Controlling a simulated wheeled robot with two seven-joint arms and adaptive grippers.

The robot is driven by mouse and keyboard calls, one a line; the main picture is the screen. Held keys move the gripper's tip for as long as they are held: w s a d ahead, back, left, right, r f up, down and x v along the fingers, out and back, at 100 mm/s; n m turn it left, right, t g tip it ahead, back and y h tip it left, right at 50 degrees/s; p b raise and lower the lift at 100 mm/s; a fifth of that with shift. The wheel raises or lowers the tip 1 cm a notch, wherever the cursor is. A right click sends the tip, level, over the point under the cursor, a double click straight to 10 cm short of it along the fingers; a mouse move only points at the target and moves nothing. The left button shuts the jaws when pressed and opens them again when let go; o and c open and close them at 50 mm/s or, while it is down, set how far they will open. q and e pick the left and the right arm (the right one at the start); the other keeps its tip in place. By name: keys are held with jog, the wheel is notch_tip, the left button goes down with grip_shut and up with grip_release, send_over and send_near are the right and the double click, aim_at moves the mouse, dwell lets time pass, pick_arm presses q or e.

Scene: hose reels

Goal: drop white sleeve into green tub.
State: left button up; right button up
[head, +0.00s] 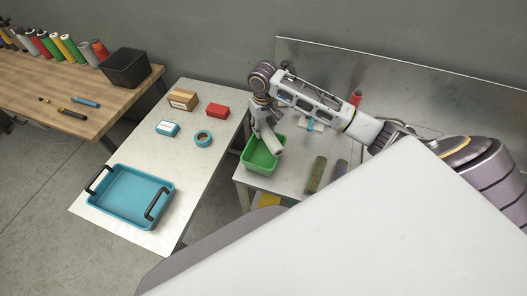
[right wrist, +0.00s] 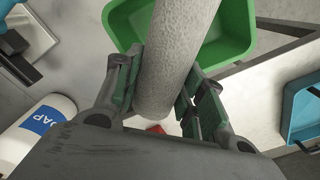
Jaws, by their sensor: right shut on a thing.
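The white sleeve (head: 271,140) is a pale, speckled tube held by my right gripper (head: 262,122). In the right wrist view the sleeve (right wrist: 172,62) lies between the two fingers (right wrist: 165,92), which are shut on it. The green tub (head: 248,161) stands on the metal table, and the sleeve is tilted over its opening. The tub (right wrist: 238,30) also shows behind the sleeve in the right wrist view. I cannot tell whether the sleeve's lower end touches the tub. My left gripper is not in view.
A blue tray (head: 115,219) with black handles, a tape roll (head: 197,143) and small boxes are on the pale table at left. Green (head: 316,174) and purple (head: 341,173) cylinders are right of the tub. A soap bottle (right wrist: 38,128) shows in the wrist view.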

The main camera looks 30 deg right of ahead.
jog(key=o, duration=1.1)
jog(key=shift+r, duration=0.15)
notch_tip(320, 180, up, 12)
jog(key=shift+s+f, duration=0.1)
jog(key=shift+f, duration=0.15)
dwell(0.8)
